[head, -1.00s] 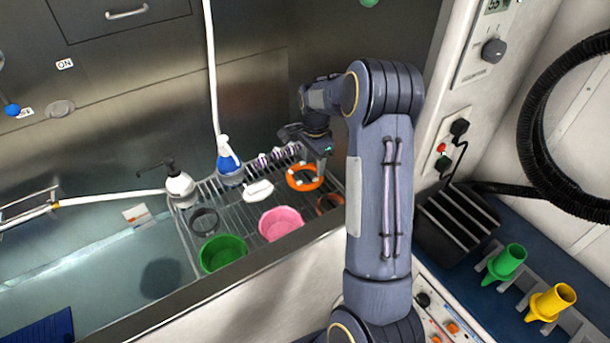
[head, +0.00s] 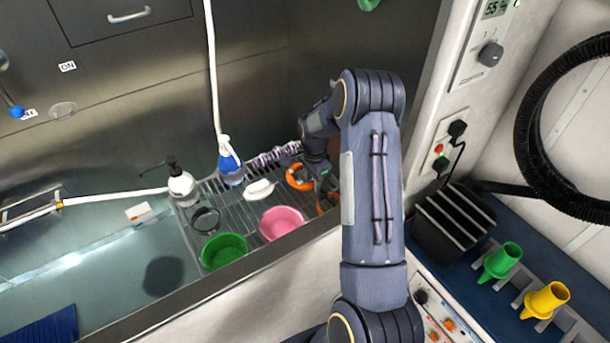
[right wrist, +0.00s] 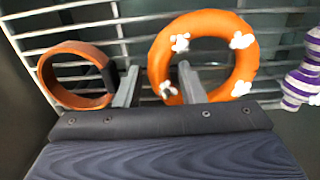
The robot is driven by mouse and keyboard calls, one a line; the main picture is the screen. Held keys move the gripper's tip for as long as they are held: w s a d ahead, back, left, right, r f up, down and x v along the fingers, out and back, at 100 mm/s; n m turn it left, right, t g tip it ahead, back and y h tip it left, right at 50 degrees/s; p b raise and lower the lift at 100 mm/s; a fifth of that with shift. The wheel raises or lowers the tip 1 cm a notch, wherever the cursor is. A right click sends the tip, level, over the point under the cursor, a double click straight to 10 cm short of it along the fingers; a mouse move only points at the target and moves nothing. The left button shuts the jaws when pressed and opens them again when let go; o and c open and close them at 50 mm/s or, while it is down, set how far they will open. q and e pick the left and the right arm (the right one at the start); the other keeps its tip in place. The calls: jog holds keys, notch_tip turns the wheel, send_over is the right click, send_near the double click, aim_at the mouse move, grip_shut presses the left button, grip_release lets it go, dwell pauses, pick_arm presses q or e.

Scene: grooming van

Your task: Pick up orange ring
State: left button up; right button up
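The orange ring (head: 292,179) with white bone-shaped marks lies on the wire rack (head: 245,207), at its right end in the head view. My right gripper (head: 320,185) is low over the rack at the ring's right side and hides part of it. In the right wrist view the orange ring (right wrist: 250,65) is large and near. The right gripper (right wrist: 158,68) is open, one finger overlapping the ring's opening and the other left of the ring. The ring's left rim shows between the fingers. Contact cannot be told. My left gripper is not in view.
A brown ring (right wrist: 72,75) lies close beside the left finger. A purple-striped toy (right wrist: 304,75) is at the right. A pink bowl (head: 281,222), green bowl (head: 224,250), white brush (head: 259,189) and spray bottle (head: 229,160) share the rack. A wall panel stands right of my arm.

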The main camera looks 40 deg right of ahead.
grip_shut()
jog(key=shift+r, duration=0.15)
